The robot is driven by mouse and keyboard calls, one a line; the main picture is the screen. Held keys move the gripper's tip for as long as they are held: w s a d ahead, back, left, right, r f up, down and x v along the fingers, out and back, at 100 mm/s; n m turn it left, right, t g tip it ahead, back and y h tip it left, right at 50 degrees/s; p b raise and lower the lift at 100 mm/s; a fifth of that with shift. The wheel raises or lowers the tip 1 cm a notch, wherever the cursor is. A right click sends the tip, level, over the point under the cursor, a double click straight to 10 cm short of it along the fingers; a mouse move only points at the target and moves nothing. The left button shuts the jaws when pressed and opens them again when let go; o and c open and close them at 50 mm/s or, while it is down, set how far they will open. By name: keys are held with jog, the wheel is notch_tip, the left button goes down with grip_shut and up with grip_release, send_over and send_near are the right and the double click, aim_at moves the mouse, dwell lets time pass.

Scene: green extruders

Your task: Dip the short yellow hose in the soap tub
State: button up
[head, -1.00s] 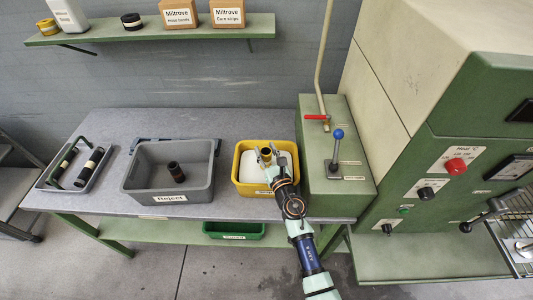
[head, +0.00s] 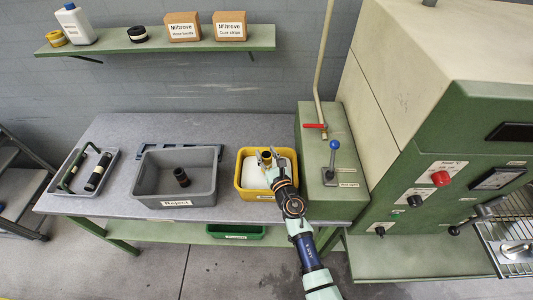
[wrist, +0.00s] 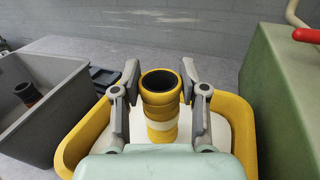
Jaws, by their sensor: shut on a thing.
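The short yellow hose (wrist: 160,105) stands upright between my fingers, its dark open end up and a pale band lower down. It also shows in the head view (head: 266,157). My gripper (wrist: 160,88) is shut on it from both sides. The soap tub (head: 241,177) is yellow with white contents (head: 256,175). The hose is over the tub, and the tub's rim shows around it in the wrist view (wrist: 75,148). My gripper hides part of the tub. I cannot tell whether the hose's lower end touches the white contents.
A grey Reject bin (head: 175,200) holding a dark hose (head: 181,177) stands left of the tub. A tray (head: 70,185) with dark hose pieces lies farther left. The green machine bed (head: 330,175) with a blue-knobbed lever (head: 334,146) stands close on the right.

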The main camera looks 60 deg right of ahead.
notch_tip(320, 180, up, 6)
jog(key=p, duration=0.5)
jog(key=shift+r, duration=0.1)
jog(key=shift+a+r, duration=0.1)
dwell(0.3)
